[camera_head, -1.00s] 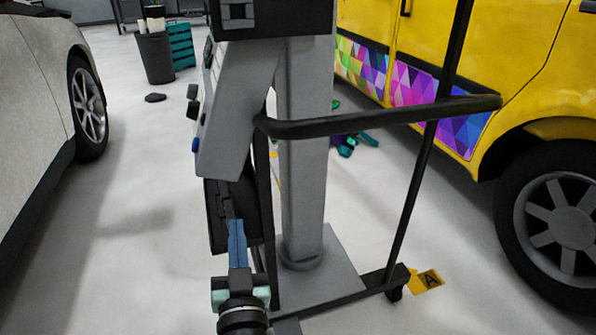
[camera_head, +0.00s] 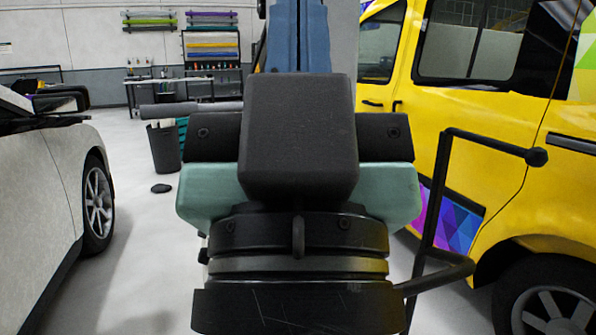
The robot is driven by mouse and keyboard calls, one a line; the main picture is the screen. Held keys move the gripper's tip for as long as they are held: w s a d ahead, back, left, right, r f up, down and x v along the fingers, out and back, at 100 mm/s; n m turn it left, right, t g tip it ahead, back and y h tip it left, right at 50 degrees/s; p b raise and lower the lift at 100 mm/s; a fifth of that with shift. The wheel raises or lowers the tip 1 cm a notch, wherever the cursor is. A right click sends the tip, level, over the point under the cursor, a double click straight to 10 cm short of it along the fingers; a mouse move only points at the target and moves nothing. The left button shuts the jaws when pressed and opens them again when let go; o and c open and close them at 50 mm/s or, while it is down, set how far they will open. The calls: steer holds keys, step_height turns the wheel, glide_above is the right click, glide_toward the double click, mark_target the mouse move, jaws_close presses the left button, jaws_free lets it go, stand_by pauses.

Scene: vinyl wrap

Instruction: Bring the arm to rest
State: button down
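My gripper (camera_head: 298,35) fills the middle of the head view, close to the camera and seen from behind. Its black wrist, green side pieces and dark housing stand upright in the picture. Its two blue fingers point up and away, side by side with only a thin seam between them, so it looks shut with nothing visible in it. The fingertips run out of the top of the view. The gripper hides most of the grey column and cart behind it.
A yellow van (camera_head: 480,130) with a colourful wrap panel stands at the right. A white car (camera_head: 40,190) stands at the left. A black handle rail (camera_head: 432,200) rises right of my gripper.

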step_height(320, 180, up, 29)
steer(key=p, duration=2.6)
steer(key=shift+f, duration=0.15)
